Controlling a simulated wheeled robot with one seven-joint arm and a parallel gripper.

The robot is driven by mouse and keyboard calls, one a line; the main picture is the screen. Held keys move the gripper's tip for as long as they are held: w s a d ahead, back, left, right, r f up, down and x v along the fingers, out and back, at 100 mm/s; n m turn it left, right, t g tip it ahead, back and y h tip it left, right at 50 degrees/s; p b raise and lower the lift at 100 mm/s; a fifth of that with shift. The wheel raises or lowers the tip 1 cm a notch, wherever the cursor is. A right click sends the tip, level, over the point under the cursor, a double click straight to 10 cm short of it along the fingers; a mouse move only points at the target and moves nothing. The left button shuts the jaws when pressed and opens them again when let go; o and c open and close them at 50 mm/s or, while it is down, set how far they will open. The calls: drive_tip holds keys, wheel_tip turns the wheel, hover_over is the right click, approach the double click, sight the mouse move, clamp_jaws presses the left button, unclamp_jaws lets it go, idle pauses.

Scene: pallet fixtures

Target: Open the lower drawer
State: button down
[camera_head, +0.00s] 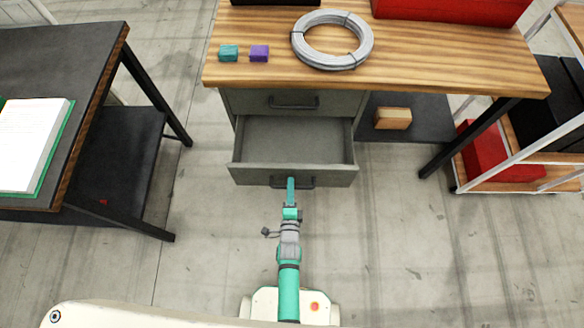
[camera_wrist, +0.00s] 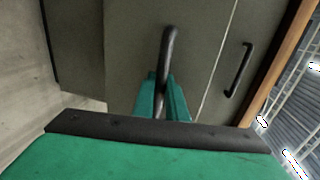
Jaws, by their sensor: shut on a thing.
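The lower drawer (camera_head: 291,174) of the grey cabinet is pulled out under the wooden workbench, and its empty inside shows in the head view. Its dark bar handle (camera_head: 306,182) is on the front face. My gripper (camera_head: 291,183) is shut on this handle. In the wrist view, the green fingers of my gripper (camera_wrist: 162,98) sit on either side of the handle (camera_wrist: 168,45). The upper drawer (camera_head: 275,103) is closed, and its handle (camera_wrist: 238,70) also shows in the wrist view.
The workbench top (camera_head: 430,68) carries a wire coil (camera_head: 298,48), a teal block (camera_head: 228,53) and a purple block (camera_head: 259,53). A dark table (camera_head: 100,70) stands at left, a shelf with red boxes (camera_head: 490,160) at right. The floor around the drawer front is clear.

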drive_tip(key=v, duration=0.2)
drive_tip(key=f+v, duration=0.1)
drive_tip(key=v, duration=0.1)
drive_tip(key=shift+s+r, duration=0.1)
drive_tip(key=shift+s, duration=0.35)
drive_tip(key=c, duration=1.8)
unclamp_jaws()
drive_tip(key=shift+o, duration=0.2)
drive_tip(key=v, duration=1)
drive_tip(key=shift+s, duration=0.4)
drive_tip(key=shift+d, duration=0.1)
